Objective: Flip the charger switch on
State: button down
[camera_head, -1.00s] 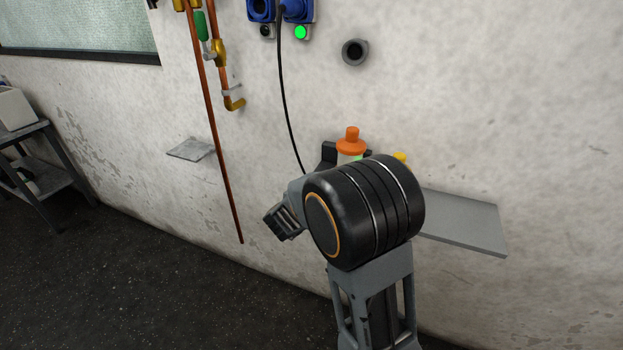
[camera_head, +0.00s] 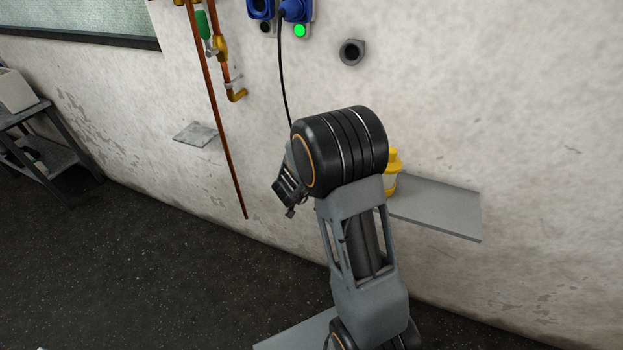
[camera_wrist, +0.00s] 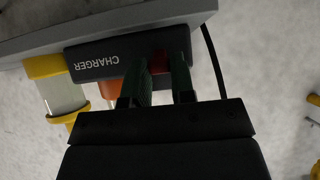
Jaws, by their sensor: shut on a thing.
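The black charger (camera_wrist: 95,60) shows in the wrist view with its white "CHARGER" lettering upside down, beside the grey shelf edge. A red part, which looks like its switch (camera_wrist: 160,62), sits at the lettering's right and is partly covered by my fingers. My gripper (camera_wrist: 165,68) has its two dark green fingers on either side of this red part and is shut on it. Whether the switch is on or off cannot be seen. In the head view my arm hides the charger and the fingertips.
The grey shelf (camera_head: 440,208) carries a yellow container (camera_head: 391,172). An orange-topped bottle (camera_wrist: 109,88) shows close to the charger in the wrist view. A black cable (camera_head: 282,80) hangs from a blue socket (camera_head: 296,10) above a lit green light (camera_head: 300,31). Copper pipes (camera_head: 212,90) run down the wall.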

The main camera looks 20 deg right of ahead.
jog(key=c, duration=1)
grip_release()
jog(key=shift+o, duration=0.2)
jog(key=p+v, duration=0.2)
jog(key=v, duration=1.2)
jog(key=shift+f, duration=0.15)
